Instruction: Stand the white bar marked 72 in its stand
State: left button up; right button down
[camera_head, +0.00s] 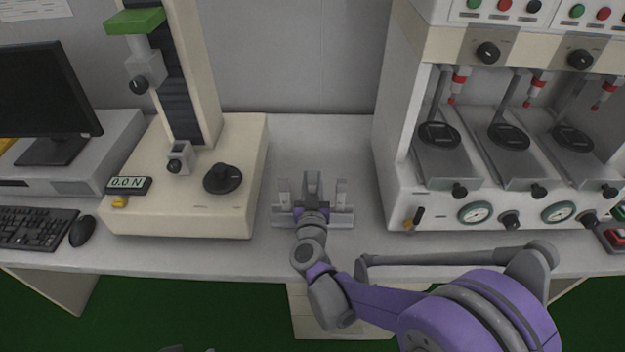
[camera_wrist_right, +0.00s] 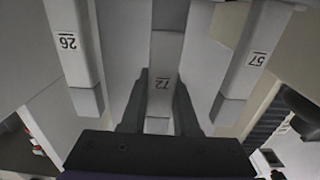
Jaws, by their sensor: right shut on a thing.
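The white bar marked 72 (camera_wrist_right: 164,60) is in the middle of the right wrist view, between the two dark fingers of my right gripper (camera_wrist_right: 162,88). The gripper is shut on it. In the head view my right gripper (camera_head: 313,191) is at the middle of a pale stand (camera_head: 341,221) on the bench, and it mostly hides the bar there. White bars marked 26 (camera_wrist_right: 70,42) and 57 (camera_wrist_right: 254,52) stand on either side, apart from the gripper. I cannot tell whether bar 72 touches the stand. My left gripper is not recognizable in either view.
A cream testing machine (camera_head: 240,170) stands left of the stand, and a larger machine with several bays (camera_head: 390,190) stands right. A keyboard (camera_head: 38,228), mouse (camera_head: 82,231) and monitor (camera_head: 45,85) are at far left. The bench (camera_head: 305,135) behind the stand is clear.

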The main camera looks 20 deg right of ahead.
jog(key=shift+f+b, duration=1)
jog(key=shift+f, duration=0.35)
jog(key=c, duration=0.6)
grip_release()
jog(key=v, duration=1)
jog(key=shift+s+r, duration=0.1)
jog(key=shift+s, duration=0.3)
jog(key=shift+a, duration=0.1)
